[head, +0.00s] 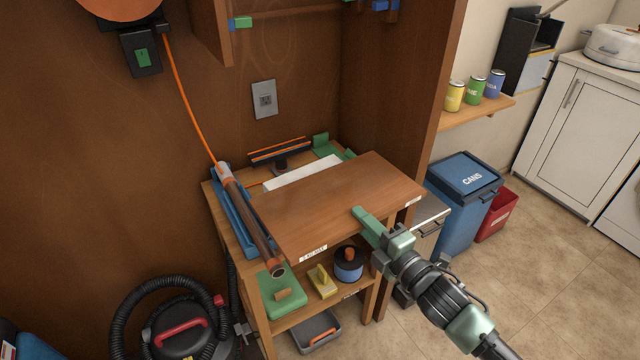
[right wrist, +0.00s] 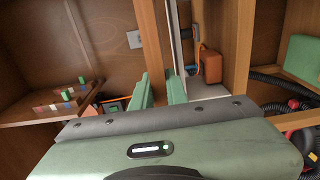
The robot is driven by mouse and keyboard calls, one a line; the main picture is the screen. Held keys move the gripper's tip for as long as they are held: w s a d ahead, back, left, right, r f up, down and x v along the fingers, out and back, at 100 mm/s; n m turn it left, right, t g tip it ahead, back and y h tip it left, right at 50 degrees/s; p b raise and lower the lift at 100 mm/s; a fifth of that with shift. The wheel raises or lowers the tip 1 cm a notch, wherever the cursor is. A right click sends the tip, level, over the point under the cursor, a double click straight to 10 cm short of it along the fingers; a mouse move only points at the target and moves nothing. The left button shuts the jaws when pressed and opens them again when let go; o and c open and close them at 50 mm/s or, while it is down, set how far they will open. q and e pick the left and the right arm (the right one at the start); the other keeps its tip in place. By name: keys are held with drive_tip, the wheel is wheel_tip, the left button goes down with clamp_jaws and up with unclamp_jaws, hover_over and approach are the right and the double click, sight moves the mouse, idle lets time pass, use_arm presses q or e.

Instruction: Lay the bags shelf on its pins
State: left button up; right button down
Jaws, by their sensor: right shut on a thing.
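The bags shelf looks like a flat brown wooden board (head: 335,200) with a small white label (head: 313,254) on its front edge. It lies across the upper part of a wooden rack (head: 250,300) and looks roughly level. My right gripper (head: 365,222), with green fingers, is shut on the board's front right edge. In the right wrist view the green fingers (right wrist: 161,92) close around the board (right wrist: 172,35), seen edge-on. The pins under the board are hidden, so I cannot tell whether it rests on them. My left gripper is not in view.
A brown tube (head: 250,222) in a blue holder stands close to the board's left side. A white strip (head: 303,173) and a dark squeegee-like tool (head: 280,151) are behind it. Below are a yellow brush (head: 322,281) and a spool (head: 349,266). A blue bin (head: 463,205) stands right.

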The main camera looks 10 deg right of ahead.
drive_tip(key=shift+r+p+v, duration=0.2)
drive_tip(key=shift+p+v, duration=0.1)
drive_tip(key=shift+v, duration=1.45)
drive_tip(key=shift+s+a, duration=0.1)
